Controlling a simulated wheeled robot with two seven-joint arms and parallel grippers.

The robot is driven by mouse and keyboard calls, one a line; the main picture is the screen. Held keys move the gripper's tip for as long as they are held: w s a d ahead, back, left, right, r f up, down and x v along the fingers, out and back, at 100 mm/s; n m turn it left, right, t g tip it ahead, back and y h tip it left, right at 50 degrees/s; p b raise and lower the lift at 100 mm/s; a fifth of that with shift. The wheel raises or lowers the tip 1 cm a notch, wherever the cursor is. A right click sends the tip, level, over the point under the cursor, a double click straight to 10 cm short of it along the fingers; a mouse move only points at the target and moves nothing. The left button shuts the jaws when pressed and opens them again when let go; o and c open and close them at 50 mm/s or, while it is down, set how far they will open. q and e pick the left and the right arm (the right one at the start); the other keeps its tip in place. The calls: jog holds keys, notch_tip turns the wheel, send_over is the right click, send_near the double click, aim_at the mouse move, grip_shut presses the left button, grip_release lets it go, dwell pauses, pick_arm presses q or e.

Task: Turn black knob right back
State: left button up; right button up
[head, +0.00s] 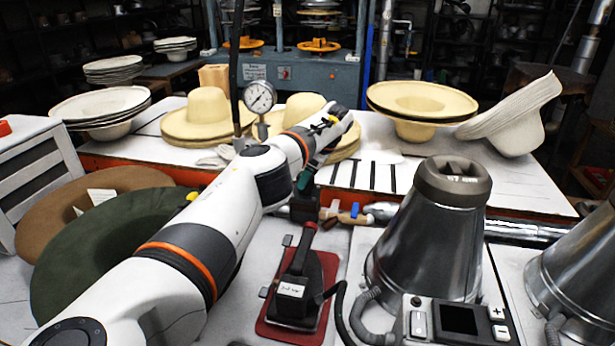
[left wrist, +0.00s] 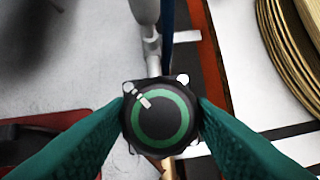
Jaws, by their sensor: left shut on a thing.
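The black knob (left wrist: 158,112) fills the middle of the left wrist view. It has a round black top, a green ring and a white pointer mark toward the upper left. My left gripper (left wrist: 160,122) is shut on it, with one teal finger against each side. In the head view, my left gripper (head: 305,181) points down at the front edge of the raised white table, beside the valve fittings. The knob is mostly hidden there by the gripper and wrist. My right gripper is not in view.
A pressure gauge (head: 259,97) stands behind my left arm. Straw hats (head: 206,114) lie on the white table. A red-based iron (head: 297,291) and a metal steamer cone (head: 430,240) stand in front, close to the gripper. Pipe fittings (head: 350,215) run right.

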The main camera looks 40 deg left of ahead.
pick_arm(q)
jog(key=shift+r, duration=0.1)
jog(key=o, duration=1)
jog(key=v, duration=1.2)
